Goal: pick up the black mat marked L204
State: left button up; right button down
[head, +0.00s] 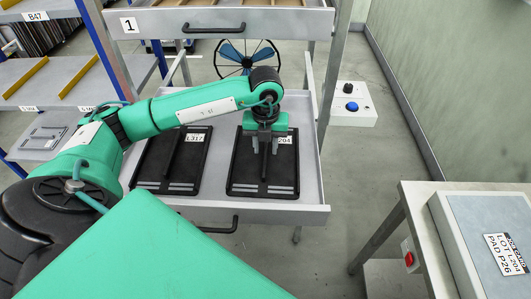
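A black mat (241,178) lies at the right in the open drawer (315,195). Its white label shows "204"; the start is hidden by my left gripper. A narrow raised black ridge runs along its middle. My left gripper (265,149) points down over the far half of this mat. Its grey fingers stand apart, one on each side of the ridge, and look open. Whether they touch the mat is unclear. A second black mat (152,167) marked L317 lies to the left in the same drawer. My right gripper is not in view.
An upper drawer (221,22) marked 1 is above and behind. A bench at the right holds a case (480,215) labelled LOT L204 PAD P26. A box with a blue button (352,107) stands beyond the drawer. Shelving (30,85) is at the left.

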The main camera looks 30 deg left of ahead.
pick_arm(q)
jog(key=shift+f, duration=0.75)
grip_shut()
jog(key=shift+r, duration=0.15)
